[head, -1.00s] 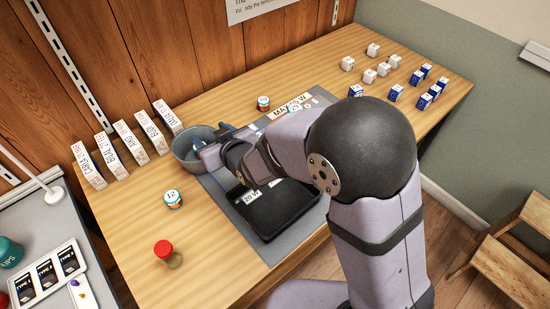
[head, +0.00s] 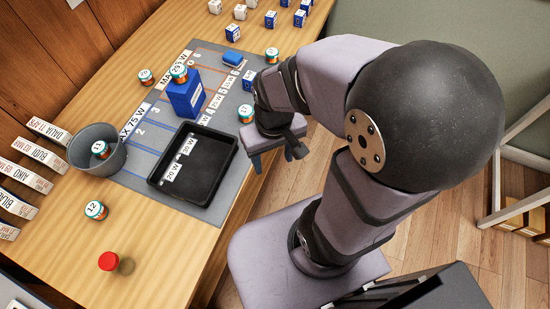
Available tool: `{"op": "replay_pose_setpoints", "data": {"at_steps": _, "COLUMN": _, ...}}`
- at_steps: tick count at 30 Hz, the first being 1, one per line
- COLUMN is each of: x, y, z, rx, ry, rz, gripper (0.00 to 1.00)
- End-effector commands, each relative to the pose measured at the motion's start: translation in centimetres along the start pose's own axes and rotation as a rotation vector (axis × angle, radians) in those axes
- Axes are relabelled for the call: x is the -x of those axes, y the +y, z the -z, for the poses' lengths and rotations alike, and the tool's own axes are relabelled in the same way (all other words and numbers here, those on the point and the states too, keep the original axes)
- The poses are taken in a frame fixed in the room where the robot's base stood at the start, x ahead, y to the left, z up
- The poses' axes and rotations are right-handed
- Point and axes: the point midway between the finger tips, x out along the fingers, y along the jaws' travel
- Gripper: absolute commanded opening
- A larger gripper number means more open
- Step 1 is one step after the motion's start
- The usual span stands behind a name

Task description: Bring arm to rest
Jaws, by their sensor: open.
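My gripper (head: 277,157) is open and empty, with its fingers apart. In the head view it hangs at the near edge of the wooden table (head: 178,270), just right of the black tray (head: 187,199). My arm is folded back close above its own base. No object shows between the fingers.
A jar (head: 246,113) stands close to my gripper. A metal bucket (head: 113,160) holds another jar (head: 100,149).

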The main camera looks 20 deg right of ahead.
Motion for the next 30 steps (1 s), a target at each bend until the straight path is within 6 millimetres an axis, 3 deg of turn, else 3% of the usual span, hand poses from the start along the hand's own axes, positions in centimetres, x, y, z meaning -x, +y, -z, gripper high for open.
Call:
{"op": "replay_pose_setpoints", "data": {"at_steps": 11, "x": 0.1, "y": 0.3, "z": -0.8, "rx": -0.012, "ry": -0.022, "rz": 0.0, "gripper": 0.54}}
{"op": "replay_pose_setpoints", "data": {"at_steps": 24, "x": 5.2, "y": 0.3, "z": -0.6, "rx": -0.012, "ry": -0.021, "rz": 0.0, "gripper": 0.54}}
{"op": "replay_pose_setpoints", "data": {"at_steps": 30, "x": 5.3, "y": 0.3, "z": -0.6, "rx": -0.012, "ry": -0.021, "rz": 0.0, "gripper": 0.54}}
